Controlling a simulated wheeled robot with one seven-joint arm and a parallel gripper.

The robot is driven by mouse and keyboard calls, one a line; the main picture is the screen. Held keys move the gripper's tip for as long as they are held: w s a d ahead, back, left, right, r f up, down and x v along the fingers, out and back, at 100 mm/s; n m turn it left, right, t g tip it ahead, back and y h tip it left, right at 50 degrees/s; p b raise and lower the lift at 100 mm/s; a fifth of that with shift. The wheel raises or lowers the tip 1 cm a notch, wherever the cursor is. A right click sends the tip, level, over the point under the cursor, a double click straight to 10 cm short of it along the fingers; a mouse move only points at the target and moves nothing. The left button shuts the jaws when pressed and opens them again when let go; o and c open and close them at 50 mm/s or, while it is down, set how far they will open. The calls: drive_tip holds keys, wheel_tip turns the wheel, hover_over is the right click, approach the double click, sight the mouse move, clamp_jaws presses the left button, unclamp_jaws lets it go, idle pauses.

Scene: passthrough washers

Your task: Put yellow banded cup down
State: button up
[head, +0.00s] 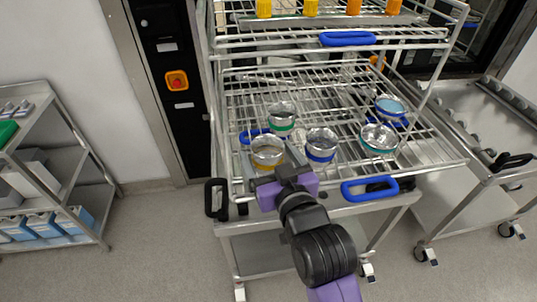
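The yellow banded cup (267,151) is a metal cup with a yellow band, at the front left of the wire rack (247,102). It looks upright, with its open top facing up. My gripper (276,174) is at the cup's near side, overlapping the cup's lower edge in the picture. Whether the cup's base touches the rack is also hidden.
Cups with green (282,118), blue (320,145) and teal (379,138) bands stand on the rack, and a blue-filled one (391,107) is at the right. Blue handles (370,188) edge the rack. A metal cart (485,140) stands right, a shelf (62,150) left.

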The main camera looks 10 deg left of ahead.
drive_tip(key=shift+r, duration=0.1)
drive_tip(key=shift+s, duration=0.1)
drive_tip(key=b+v, duration=0.1)
drive_tip(key=v, duration=1.1)
drive_tip(key=shift+b, duration=0.35)
drive_tip(key=s+d+f+m+h, duration=0.2)
drive_tip(key=s+d+f+h, duration=0.2)
drive_tip(key=s+d+f, duration=0.9)
drive_tip(key=s+d+m+h, duration=0.1)
drive_tip(key=s+d, duration=0.1)
drive_tip(key=s, duration=0.3)
drive_tip(key=s+d+m+h, duration=0.1)
drive_tip(key=s+d, duration=0.1)
drive_tip(key=s, duration=0.3)
drive_tip(key=s+d+r+m, duration=0.1)
drive_tip(key=s+d, duration=0.1)
drive_tip(key=s, duration=0.4)
drive_tip(key=shift+d+h, duration=0.3)
drive_tip(key=shift+h, duration=0.1)
